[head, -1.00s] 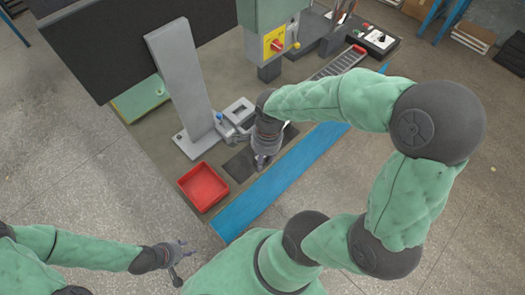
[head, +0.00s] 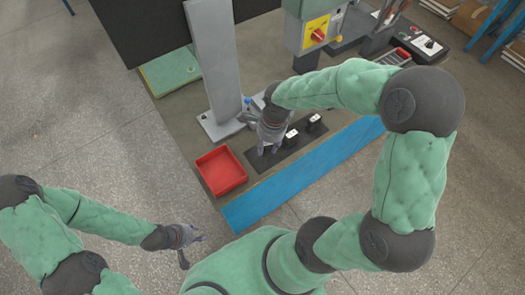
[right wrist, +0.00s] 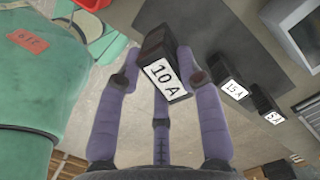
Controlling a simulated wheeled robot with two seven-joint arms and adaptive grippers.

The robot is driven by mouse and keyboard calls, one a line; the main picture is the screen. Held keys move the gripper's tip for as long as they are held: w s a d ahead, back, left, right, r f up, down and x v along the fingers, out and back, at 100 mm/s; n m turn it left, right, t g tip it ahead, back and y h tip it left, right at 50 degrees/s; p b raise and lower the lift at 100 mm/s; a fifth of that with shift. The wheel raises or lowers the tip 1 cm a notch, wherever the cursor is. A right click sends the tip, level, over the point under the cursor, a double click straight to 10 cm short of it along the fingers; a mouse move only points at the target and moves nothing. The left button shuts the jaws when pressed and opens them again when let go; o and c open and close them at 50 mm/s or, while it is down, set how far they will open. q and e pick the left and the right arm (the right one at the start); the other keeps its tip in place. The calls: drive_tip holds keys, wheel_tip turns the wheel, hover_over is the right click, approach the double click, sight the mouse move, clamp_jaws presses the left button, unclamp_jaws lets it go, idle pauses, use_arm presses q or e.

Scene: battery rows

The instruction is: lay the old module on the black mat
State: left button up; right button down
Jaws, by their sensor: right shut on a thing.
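My right gripper (head: 266,149) is shut on a dark module marked 10 A (right wrist: 163,76), seen between its purple fingers in the right wrist view. The gripper is over the left end of the black mat (head: 285,153). I cannot tell whether the held module touches the mat. Two more dark modules with white labels, 15 A (right wrist: 231,88) and 5 A (right wrist: 270,105), stand on the mat to the right of the gripper. In the head view the gripper hides the held module. My left gripper (head: 194,247) is open and empty, away from the bench at the lower left.
A red tray (head: 221,171) lies left of the mat. A blue strip (head: 300,178) runs along the bench's front edge. A grey upright post (head: 213,60) stands behind the mat, and a green machine with a red switch (head: 317,34) stands at the back.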

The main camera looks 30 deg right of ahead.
drive_tip(key=shift+w+a+f+b, duration=0.2)
drive_tip(key=shift+w+f+b, duration=0.15)
drive_tip(key=shift+w+f, duration=0.7)
drive_tip(key=shift+w+f+b, duration=0.15)
drive_tip(key=shift+f+b, duration=0.8)
drive_tip(key=shift+f, duration=0.9)
drive_tip(key=shift+f, duration=0.15)
drive_tip(key=c, duration=0.8)
unclamp_jaws()
wheel_tip(320, 180, up, 12)
drive_tip(key=d+p, duration=0.1)
drive_tip(key=p, duration=0.4)
drive_tip(key=shift+s+d, duration=0.15)
drive_tip(key=shift+s, duration=0.1)
